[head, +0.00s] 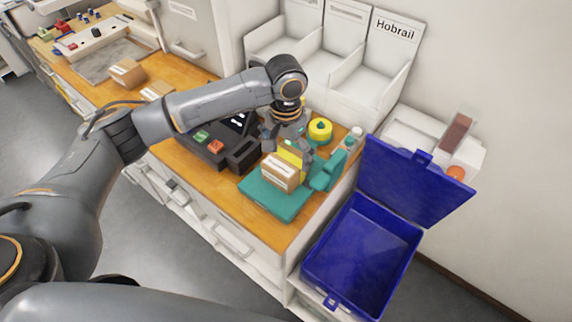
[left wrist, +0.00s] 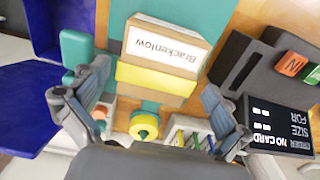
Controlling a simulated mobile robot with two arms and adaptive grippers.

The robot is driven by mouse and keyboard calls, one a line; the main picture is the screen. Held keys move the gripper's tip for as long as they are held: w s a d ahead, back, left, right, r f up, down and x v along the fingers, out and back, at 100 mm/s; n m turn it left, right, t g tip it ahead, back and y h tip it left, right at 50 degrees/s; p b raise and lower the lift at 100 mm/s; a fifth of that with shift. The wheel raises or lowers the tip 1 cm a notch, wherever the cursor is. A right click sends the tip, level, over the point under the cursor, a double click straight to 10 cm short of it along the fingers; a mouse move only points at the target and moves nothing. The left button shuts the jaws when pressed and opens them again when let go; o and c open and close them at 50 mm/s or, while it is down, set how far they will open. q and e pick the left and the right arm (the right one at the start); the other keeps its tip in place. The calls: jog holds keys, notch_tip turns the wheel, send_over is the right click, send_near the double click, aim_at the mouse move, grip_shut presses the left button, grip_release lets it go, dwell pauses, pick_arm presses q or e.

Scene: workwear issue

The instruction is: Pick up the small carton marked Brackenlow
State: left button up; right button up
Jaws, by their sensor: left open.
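The small carton marked Brackenlow (left wrist: 165,48) is a brown box with a white label; its name reads clearly in the left wrist view. In the head view the carton (head: 279,174) stands on a teal stand (head: 263,197). A yellow band or piece (left wrist: 155,79) lies against its side nearest my gripper; I cannot tell if it is part of the carton. My left gripper (head: 287,145) is open, close above and behind the carton. In the left wrist view its fingers (left wrist: 155,85) are spread to either side of the carton, apparently not touching it. My right gripper is not in view.
A dark card device (head: 217,146) with green and red keys stands left of the carton. A yellow round item (head: 320,130) stands behind it. An open blue crate (head: 362,245) with raised lid is at the right. White bins (head: 375,75) stand at the back.

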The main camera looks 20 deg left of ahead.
aim_at(286, 159)
pick_arm(q)
jog(key=f, duration=0.2)
jog(key=f+p, duration=0.1)
jog(key=shift+s+f, duration=0.2)
jog(key=shift+f, duration=0.6)
jog(key=c, duration=1.3)
jog(key=shift+w+r, duration=0.1)
jog(key=shift+r, duration=0.05)
